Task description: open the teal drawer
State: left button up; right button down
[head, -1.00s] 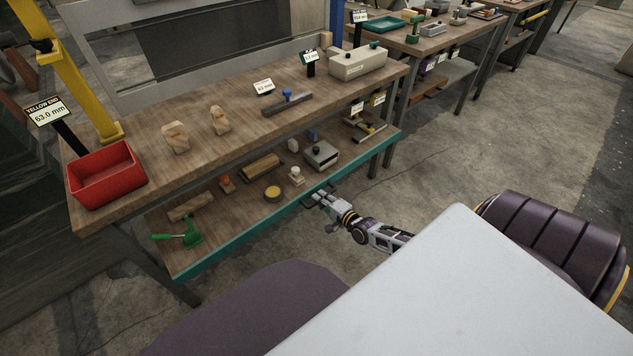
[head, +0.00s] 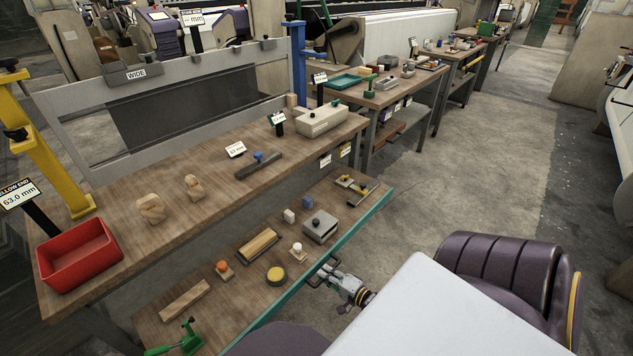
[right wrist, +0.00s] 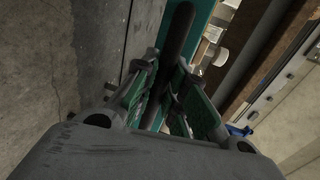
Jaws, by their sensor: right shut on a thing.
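The teal drawer (head: 345,243) has a wooden floor and a teal front edge. It stands well out from under the wooden bench, with its contents in plain view. My right gripper (head: 328,270) is at the middle of the teal front, shut on the dark drawer handle. In the right wrist view, the green-padded fingers (right wrist: 172,95) close around the dark handle bar (right wrist: 180,40), with the teal front (right wrist: 200,35) just behind it. My left gripper is not in view.
In the drawer lie a green clamp (head: 185,342), a yellow round tin (head: 276,275), a grey box (head: 320,227) and several small wooden pieces. A red bin (head: 80,257) sits on the bench top (head: 215,205). Bare floor (head: 430,190) lies to the right.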

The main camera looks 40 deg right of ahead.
jog(key=v, duration=0.3)
jog(key=shift+s+f+p, duration=0.15)
jog(key=shift+f+p, duration=0.2)
jog(key=c, duration=1.5)
grip_release()
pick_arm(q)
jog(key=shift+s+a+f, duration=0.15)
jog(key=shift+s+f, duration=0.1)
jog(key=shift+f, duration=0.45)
pick_arm(e)
jog(key=shift+o, duration=0.2)
jog(key=v, duration=1.1)
jog(key=shift+s, duration=0.35)
jog(key=shift+d+r, duration=0.1)
